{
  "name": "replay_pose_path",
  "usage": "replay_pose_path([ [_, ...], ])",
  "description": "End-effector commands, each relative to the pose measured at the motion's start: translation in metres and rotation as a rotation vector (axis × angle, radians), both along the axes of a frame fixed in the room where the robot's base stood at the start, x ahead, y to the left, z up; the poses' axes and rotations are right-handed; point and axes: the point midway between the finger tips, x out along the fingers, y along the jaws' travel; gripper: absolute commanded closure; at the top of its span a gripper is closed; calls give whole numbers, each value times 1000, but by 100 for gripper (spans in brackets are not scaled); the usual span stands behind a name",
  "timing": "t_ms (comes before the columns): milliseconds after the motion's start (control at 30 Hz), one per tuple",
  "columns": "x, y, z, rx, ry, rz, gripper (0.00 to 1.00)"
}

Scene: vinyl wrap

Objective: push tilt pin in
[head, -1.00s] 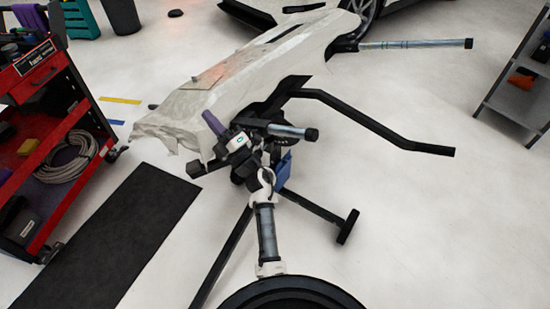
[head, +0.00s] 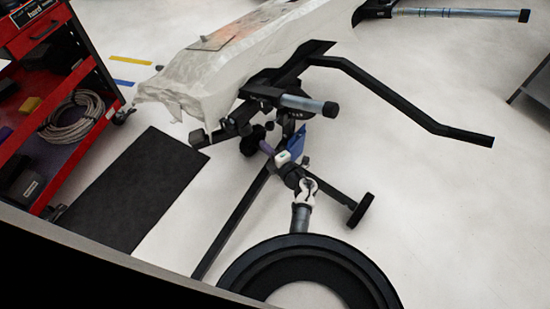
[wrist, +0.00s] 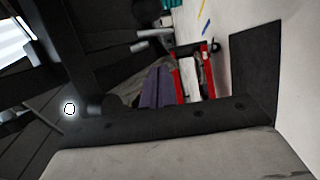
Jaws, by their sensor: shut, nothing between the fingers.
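The black stand (head: 232,232) carries a white-covered panel (head: 215,75) in the head view. Its frame has a grey-ended tube (head: 305,103) and a long bent bar (head: 395,108). My gripper (head: 265,146) has purple fingers and is shut and empty, low beside the stand's centre post, near a blue part (head: 297,142). In the wrist view the purple fingers (wrist: 157,84) lie close together with dark stand parts to their left. A bright round end (wrist: 69,109) shows on the dark frame there. I cannot tell whether it is the tilt pin.
A red tool cart (head: 75,115) with coiled cable stands at the left, beside a black mat (head: 150,190). A shelf edge (head: 532,90) is at the far right.

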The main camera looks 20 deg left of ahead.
Motion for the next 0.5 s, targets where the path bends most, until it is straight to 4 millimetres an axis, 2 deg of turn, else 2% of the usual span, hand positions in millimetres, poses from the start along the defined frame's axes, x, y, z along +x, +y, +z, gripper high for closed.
replay_pose_path([
  [100,14,21,-4,0,-3,4,100],
  [133,19,22,-4,0,-4,0,100],
  [300,42,9,-3,0,-3,-2,100],
  [500,51,5,0,2,0,-3,100],
])
